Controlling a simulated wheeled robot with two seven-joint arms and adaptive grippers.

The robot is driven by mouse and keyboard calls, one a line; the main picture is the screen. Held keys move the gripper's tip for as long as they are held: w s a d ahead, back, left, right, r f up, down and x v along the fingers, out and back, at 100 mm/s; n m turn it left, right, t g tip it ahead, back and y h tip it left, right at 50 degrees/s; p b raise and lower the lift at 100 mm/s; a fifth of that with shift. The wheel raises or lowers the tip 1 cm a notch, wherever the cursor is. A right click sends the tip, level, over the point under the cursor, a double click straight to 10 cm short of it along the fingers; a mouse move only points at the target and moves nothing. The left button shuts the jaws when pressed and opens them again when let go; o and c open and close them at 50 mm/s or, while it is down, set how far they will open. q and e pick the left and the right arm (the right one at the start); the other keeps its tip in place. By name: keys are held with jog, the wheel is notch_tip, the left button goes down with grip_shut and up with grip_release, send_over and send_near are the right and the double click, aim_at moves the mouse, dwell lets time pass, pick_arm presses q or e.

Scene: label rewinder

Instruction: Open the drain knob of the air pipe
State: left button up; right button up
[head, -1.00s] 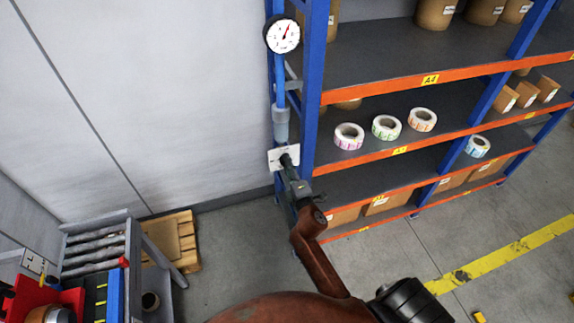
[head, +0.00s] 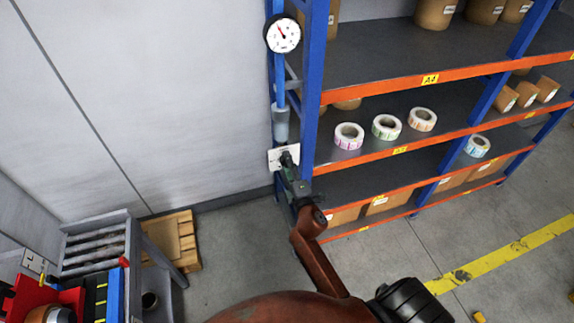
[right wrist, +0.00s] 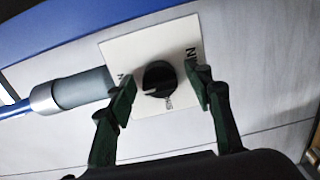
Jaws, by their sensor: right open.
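The drain knob (right wrist: 159,78) is a round black knob with a pale mark at its lower left. It sits on a white plate (right wrist: 118,48) with dark lettering, partly hidden, at the end of the air pipe's grey fitting (right wrist: 82,89). My right gripper (right wrist: 160,81) is open, with one green finger on each side of the knob; I cannot tell whether either finger touches it. In the head view the white plate (head: 277,163) is on the blue rack post below the pipe (head: 281,124), with my right gripper (head: 291,168) in front. My left gripper is not in view.
A round pressure gauge (head: 282,34) with a red needle tops the pipe. The rack's shelves (head: 375,52) hold label rolls (head: 386,127) and boxes. A pallet (head: 184,235) and a grey roller stand (head: 97,246) are at lower left. Floor between is clear.

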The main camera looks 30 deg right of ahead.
jog(key=v, duration=1.2)
dwell(0.3)
